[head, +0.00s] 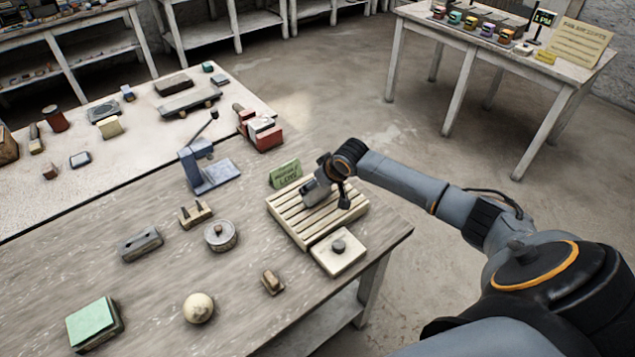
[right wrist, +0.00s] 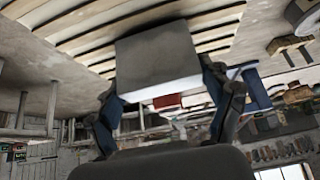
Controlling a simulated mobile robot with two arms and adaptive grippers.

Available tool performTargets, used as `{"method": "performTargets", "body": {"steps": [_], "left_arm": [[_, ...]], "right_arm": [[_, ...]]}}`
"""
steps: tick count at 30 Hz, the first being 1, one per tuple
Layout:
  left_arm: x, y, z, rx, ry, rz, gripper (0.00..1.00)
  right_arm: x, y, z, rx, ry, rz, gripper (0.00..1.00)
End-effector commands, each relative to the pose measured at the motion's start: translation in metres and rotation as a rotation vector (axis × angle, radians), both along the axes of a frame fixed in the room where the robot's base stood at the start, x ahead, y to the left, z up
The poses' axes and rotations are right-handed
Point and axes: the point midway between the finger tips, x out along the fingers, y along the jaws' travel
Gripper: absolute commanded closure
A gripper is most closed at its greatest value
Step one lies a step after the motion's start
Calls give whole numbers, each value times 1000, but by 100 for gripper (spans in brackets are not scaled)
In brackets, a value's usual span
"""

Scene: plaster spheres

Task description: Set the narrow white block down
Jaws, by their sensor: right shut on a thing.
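My right gripper (head: 328,184) reaches in from the right, over the slatted wooden rack (head: 290,222). In the right wrist view the right gripper (right wrist: 165,95) is shut on the narrow white block (right wrist: 158,65), with one finger on each side of it. The block looks pale grey there and its flat face shows. The rack's slats (right wrist: 75,42) show beyond it. In the head view the gripper largely hides the block. I cannot tell whether the block touches the slats. My left gripper is not in view.
A green sign (head: 286,174) stands at the rack's back edge. A pale square slab with a knob (head: 351,257) lies at its front. A blue-grey press (head: 207,168), a round tin (head: 220,236) and a pale sphere (head: 198,308) stand to the left.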

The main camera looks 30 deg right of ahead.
Motion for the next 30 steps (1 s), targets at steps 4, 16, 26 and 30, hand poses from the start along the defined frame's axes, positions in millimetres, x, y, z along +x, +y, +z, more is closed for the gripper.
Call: {"method": "performTargets", "body": {"steps": [4, 16, 26, 30], "left_arm": [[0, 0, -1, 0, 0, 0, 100], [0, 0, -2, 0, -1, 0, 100], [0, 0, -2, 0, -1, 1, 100], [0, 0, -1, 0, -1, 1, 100]], "right_arm": [[1, 0, -2, 0, -4, 0, 76], [0, 0, -4, 0, -2, 0, 0], [-1, 0, -6, 0, 2, 0, 0], [0, 0, -5, 0, 1, 0, 0]]}}
